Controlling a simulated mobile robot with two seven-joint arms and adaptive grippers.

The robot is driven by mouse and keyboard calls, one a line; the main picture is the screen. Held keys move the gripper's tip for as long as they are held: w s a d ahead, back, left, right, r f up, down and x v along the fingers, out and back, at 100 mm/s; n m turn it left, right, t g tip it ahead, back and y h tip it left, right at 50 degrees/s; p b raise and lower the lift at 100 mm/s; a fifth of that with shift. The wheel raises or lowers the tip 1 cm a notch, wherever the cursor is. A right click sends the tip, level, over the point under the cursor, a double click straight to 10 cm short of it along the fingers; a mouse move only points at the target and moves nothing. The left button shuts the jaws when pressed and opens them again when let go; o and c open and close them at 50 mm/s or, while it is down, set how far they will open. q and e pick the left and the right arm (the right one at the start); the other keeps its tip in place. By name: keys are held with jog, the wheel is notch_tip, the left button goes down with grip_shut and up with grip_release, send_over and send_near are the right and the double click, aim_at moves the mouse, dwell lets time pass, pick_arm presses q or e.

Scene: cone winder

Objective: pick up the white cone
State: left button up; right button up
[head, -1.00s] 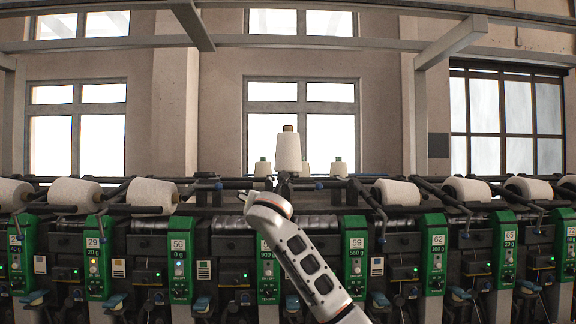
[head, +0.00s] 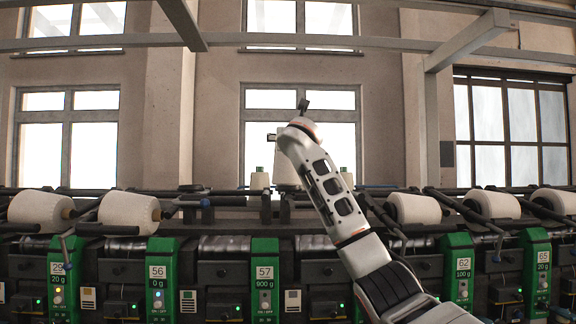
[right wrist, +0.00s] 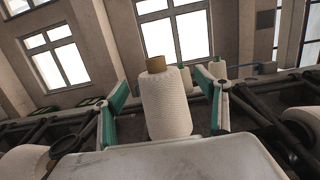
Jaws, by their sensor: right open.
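The white cone (right wrist: 165,105) stands upright in the right wrist view, with a brown tube end at its top. My right gripper (right wrist: 163,98) is open, with one green-lined finger on each side of the cone and gaps between. Nothing shows the fingers touching it. In the head view the white cone (head: 284,172) is partly hidden behind my right arm, its top covered. My right gripper there is mostly hidden behind the wrist, with only dark tips showing. My left gripper is not in view.
Smaller cones (head: 260,180) stand behind on the machine top. Wound packages (head: 129,212) lie in a row along the cone winder, with dark bars and arms (head: 462,206) between them. Green numbered panels (head: 265,283) line its front. Space above the machine is open.

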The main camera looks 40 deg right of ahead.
jog(key=p+x, duration=0.1)
jog(key=x, duration=0.1)
jog(key=p+x, duration=0.1)
jog(key=x, duration=0.1)
jog(key=shift+w+a+p, duration=0.1)
jog(key=shift+w+p, duration=0.2)
jog(key=shift+w, duration=0.1)
jog(key=shift+w+d+r+p, duration=0.1)
jog(key=shift+w+d+p, duration=0.35)
jog(key=shift+w, duration=0.35)
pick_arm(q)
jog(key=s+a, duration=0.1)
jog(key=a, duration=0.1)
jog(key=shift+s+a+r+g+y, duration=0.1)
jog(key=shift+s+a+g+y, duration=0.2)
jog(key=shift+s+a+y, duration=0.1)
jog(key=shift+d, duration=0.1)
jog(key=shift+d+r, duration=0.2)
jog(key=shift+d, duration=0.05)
pick_arm(e)
jog(key=c, duration=1.3)
